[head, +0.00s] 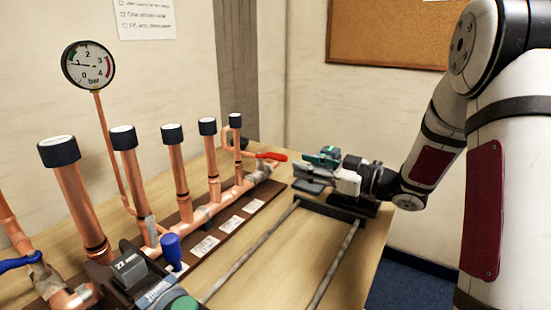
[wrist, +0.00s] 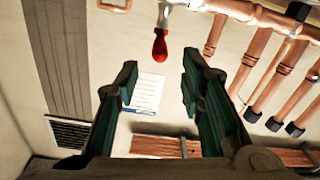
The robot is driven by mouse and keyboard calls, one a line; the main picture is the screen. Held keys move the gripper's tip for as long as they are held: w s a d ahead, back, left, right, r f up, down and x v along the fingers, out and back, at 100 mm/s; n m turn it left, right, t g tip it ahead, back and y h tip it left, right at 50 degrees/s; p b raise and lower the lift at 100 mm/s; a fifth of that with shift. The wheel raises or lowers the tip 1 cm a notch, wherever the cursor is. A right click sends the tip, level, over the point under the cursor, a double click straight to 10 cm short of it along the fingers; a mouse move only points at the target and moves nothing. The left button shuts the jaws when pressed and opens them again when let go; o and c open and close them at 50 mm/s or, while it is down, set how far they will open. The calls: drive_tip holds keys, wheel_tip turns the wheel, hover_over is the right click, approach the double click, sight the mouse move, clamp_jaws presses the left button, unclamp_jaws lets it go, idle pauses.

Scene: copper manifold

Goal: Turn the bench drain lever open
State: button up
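The red lever (head: 271,156) is at the far right end of the copper manifold (head: 222,200), next to the wall. In the head view it points right, towards my gripper (head: 306,172). In the wrist view the red lever (wrist: 160,46) hangs from a silver valve part at the top centre. My gripper (wrist: 158,88) is open, its dark green fingers spread apart with nothing between them. In the wrist view the lever lies beyond and above the gap between the fingertips. They look apart from it.
Several capped copper risers (head: 176,170) stand along the manifold, with a pressure gauge (head: 88,66) behind. A blue lever (head: 20,262) is at far left. Two metal rails (head: 335,262) cross the bench in front, and a tool marked 22 (head: 130,268) sits at front left.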

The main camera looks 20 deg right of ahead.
sight(277, 157)
drive_tip(key=x, duration=0.9)
drive_tip(key=shift+b, duration=0.4)
clamp_jaws()
